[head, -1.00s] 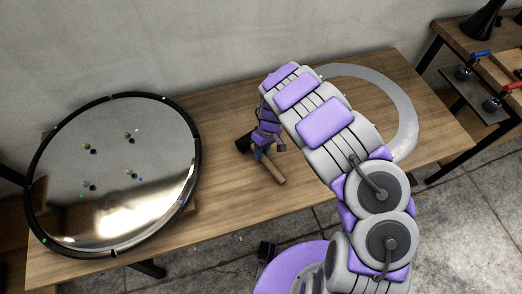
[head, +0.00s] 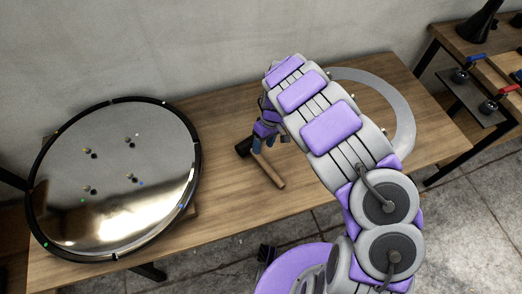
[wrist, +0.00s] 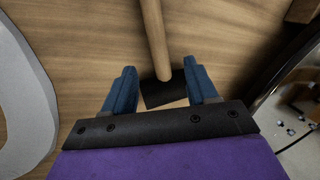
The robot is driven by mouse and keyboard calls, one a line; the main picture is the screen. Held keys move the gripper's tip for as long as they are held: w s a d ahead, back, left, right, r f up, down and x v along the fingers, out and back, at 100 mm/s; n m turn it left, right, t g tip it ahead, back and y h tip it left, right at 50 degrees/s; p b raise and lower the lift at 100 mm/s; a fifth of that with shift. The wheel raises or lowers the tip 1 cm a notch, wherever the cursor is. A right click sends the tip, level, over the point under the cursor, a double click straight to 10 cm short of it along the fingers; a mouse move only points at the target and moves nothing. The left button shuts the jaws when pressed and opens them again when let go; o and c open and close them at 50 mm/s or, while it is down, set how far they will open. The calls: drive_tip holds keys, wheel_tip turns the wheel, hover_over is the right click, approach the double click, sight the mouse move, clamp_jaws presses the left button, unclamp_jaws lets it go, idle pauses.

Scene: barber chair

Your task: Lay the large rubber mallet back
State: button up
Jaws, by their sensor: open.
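The large rubber mallet lies flat on the wooden table (head: 330,185), with its pale wooden handle (head: 270,172) pointing toward the front. Its black head (head: 243,147) is partly covered by my gripper in the head view. My gripper (head: 264,143) is open and empty just above the mallet. In the wrist view its two blue fingers (wrist: 158,70) stand apart, one on each side of the mallet. The handle (wrist: 155,35) runs up between the fingertips, and the black head (wrist: 165,92) lies between the fingers. The gap in height between fingers and mallet is hard to judge.
A large round mirror-like disc (head: 110,215) with a black rim covers the table's left end. A flat grey ring (head: 405,125) lies at the right, partly behind my arm. A second table (head: 455,40) with red- and blue-handled clamps stands at far right. The table's front middle is clear.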

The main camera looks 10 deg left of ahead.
drive_tip(key=p+v, duration=0.2)
drive_tip(key=v, duration=0.9)
drive_tip(key=shift+w+r, duration=0.1)
